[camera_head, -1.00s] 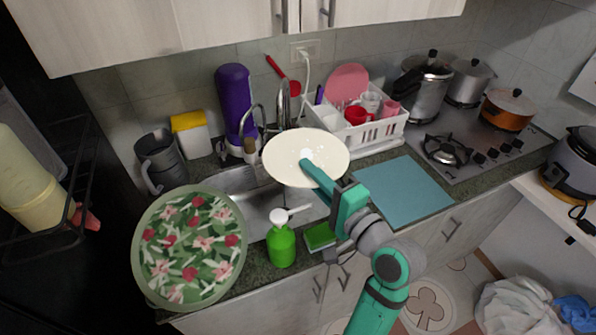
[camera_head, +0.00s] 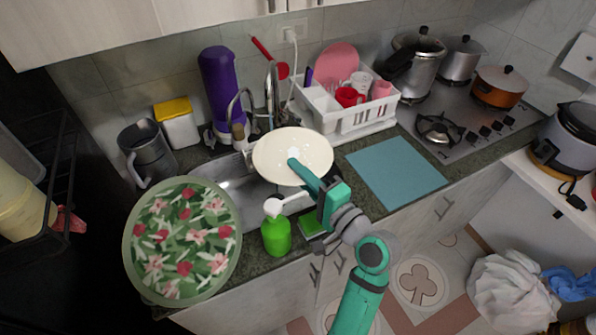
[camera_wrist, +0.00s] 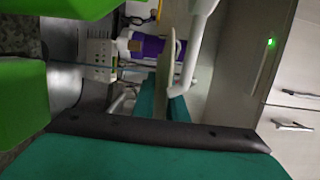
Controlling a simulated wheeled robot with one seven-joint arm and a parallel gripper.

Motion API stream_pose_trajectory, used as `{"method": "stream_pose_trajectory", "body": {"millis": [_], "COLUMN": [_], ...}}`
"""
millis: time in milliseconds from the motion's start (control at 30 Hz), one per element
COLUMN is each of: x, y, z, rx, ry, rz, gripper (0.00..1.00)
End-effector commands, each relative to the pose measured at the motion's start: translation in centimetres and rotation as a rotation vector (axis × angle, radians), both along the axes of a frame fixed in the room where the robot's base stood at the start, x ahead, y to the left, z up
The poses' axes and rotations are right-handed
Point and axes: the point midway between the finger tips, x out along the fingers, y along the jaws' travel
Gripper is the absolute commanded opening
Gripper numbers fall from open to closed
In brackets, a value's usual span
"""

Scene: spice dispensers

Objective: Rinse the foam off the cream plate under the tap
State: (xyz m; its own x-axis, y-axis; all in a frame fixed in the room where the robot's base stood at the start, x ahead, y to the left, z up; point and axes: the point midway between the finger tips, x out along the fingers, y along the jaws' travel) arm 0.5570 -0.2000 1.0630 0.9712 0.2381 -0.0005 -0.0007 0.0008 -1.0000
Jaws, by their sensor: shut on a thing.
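The cream plate (camera_head: 275,165) is held out over the right part of the sink (camera_head: 230,188), in front of the tap (camera_head: 269,85). Its upper face shows in the head view, with a small white patch near the middle that may be foam. My gripper (camera_head: 303,171) is shut on the plate, its green fingers reaching over the near side. In the wrist view the plate (camera_wrist: 173,62) appears nearly edge-on between my fingers (camera_wrist: 170,103). I cannot see water running. The tap's outlet is partly hidden near the plate's far rim.
A green soap bottle (camera_head: 276,238) with a white pump and a green sponge (camera_head: 312,223) stand close before the sink. A floral tray (camera_head: 185,240) is at left. A white dish rack (camera_head: 365,118) stands behind right. A clear blue mat (camera_head: 397,180) lies right.

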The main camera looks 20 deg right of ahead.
Motion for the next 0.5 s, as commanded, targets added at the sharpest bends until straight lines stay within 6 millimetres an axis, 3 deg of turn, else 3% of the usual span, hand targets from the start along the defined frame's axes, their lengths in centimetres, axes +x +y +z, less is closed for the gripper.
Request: {"method": "stream_pose_trajectory", "body": {"millis": [233, 500], "x": [0.8, 3.0], "y": [0.0, 0.0], "z": [-0.5, -0.9], "rx": [0.000, 0.000], "ry": [-0.002, -0.002], "rz": [0.000, 0.001], "gripper": [0.00, 0.00]}}
